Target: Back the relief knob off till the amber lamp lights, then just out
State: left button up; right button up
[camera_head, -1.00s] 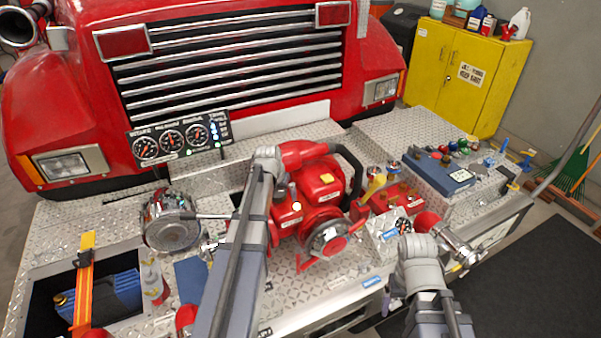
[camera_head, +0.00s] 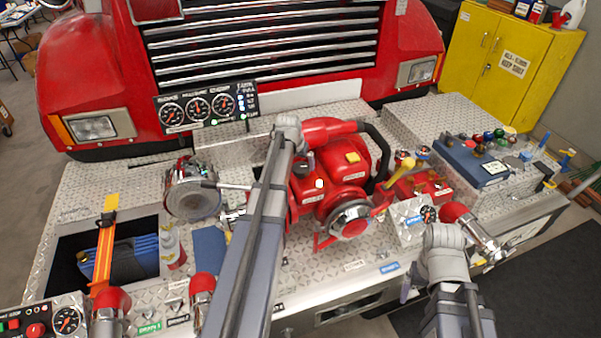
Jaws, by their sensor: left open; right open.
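The red pump (camera_head: 335,185) sits in the middle of the diamond-plate bumper. My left arm (camera_head: 250,245) reaches up across the pump's left side, and its wrist (camera_head: 287,128) is above the pump. Its fingers are mostly hidden behind the arm. My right arm's wrist (camera_head: 446,240) is beside the small gauge panel (camera_head: 412,222), right of the pump, with its fingers hardly visible. Nothing shows held in either gripper. I cannot tell which fitting is the relief knob. The gauge panel (camera_head: 208,106) at the grille shows blue, white and green lamps; I make out no amber one lit.
A chrome intake (camera_head: 192,190) stands left of the pump. An open well with an orange strap (camera_head: 104,255) is further left. A red-knobbed control panel (camera_head: 45,321) is at the lower left. A blue case (camera_head: 475,163) and small balls lie at right. A yellow cabinet (camera_head: 505,62) stands behind.

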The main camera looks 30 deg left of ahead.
aim_at(300, 170)
pick_arm(q)
jog(key=shift+b+x, duration=0.9)
jog(key=shift+x, duration=0.6)
jog(key=shift+r, duration=0.1)
pick_arm(e)
notch_tip(300, 170, down, 3)
jog(key=shift+r, duration=0.15)
